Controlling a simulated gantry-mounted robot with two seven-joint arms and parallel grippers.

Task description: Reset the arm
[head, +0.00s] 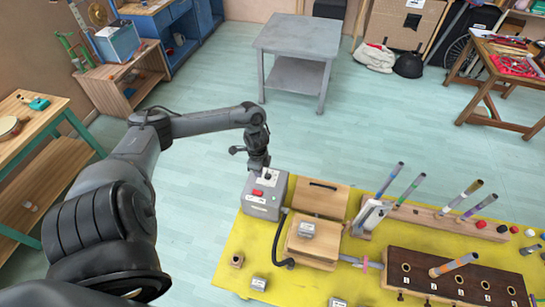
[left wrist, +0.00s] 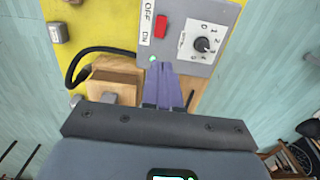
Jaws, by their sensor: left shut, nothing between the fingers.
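My left gripper (head: 260,166) hangs at the far left corner of the yellow table, beside and above a grey control box (head: 262,208). In the left wrist view its purple-grey fingers (left wrist: 161,70) are shut and empty. Their tips overlap the lower edge of the control box (left wrist: 180,60) in that view; I cannot tell whether they touch it. My right gripper is not in view.
The yellow table (head: 232,262) holds a wooden block (head: 318,197), a black hose (head: 278,245), a rack with upright sticks (head: 430,218) and a dark numbered box (head: 450,275). A grey side table (head: 297,35) stands behind. Open floor (head: 205,200) lies left of the yellow table.

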